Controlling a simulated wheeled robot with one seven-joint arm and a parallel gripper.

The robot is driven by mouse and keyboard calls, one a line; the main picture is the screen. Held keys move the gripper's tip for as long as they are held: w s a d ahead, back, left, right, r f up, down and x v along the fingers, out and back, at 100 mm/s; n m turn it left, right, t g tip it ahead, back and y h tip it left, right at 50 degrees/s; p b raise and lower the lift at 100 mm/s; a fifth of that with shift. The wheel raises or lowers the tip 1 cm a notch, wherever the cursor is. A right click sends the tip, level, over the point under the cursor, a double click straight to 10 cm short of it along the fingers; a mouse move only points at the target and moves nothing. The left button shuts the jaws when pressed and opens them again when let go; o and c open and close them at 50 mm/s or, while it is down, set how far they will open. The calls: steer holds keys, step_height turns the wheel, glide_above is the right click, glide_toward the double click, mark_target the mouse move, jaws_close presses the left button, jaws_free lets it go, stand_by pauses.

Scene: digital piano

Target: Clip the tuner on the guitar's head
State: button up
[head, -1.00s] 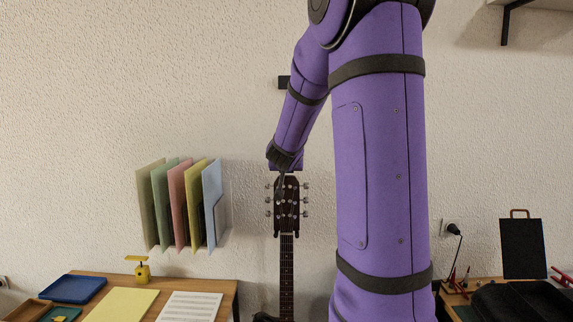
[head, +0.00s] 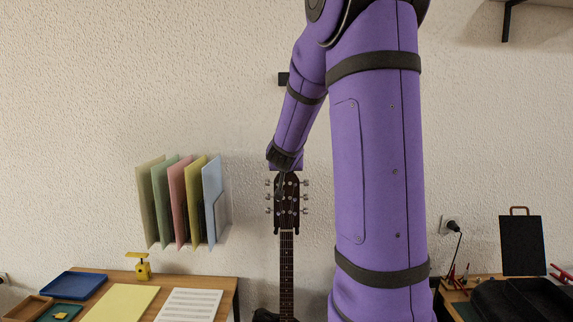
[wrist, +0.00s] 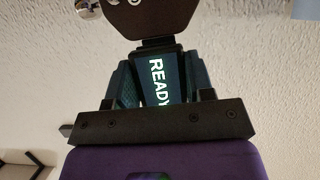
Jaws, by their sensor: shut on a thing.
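The guitar (head: 287,270) stands upright against the wall, with its dark head (head: 290,195) and tuning pegs just below my arm's end. My gripper (wrist: 160,85) is shut on the tuner (wrist: 160,78), a dark teal piece with a lit screen reading "READY". In the wrist view the guitar's head (wrist: 150,18) fills the top middle, and the tuner's far end meets or overlaps its edge. I cannot tell whether the tuner's clip is around the head. In the head view the tuner is too small to make out.
A wall rack of coloured folders (head: 185,200) hangs left of the guitar. A wooden desk (head: 222,295) with papers, trays and a yellow device (head: 142,268) stands at lower left. Another table with a black board (head: 522,245) is at right. The wall beside the guitar's head is clear.

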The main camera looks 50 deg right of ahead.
steer(key=shift+f, duration=1.15)
steer(key=o, duration=1)
steer(key=shift+s+a, duration=0.1)
steer(key=shift+v, duration=2.4)
steer(key=v, duration=1)
steer(key=shift+s+a+r, duration=0.1)
steer(key=shift+s+a, duration=0.15)
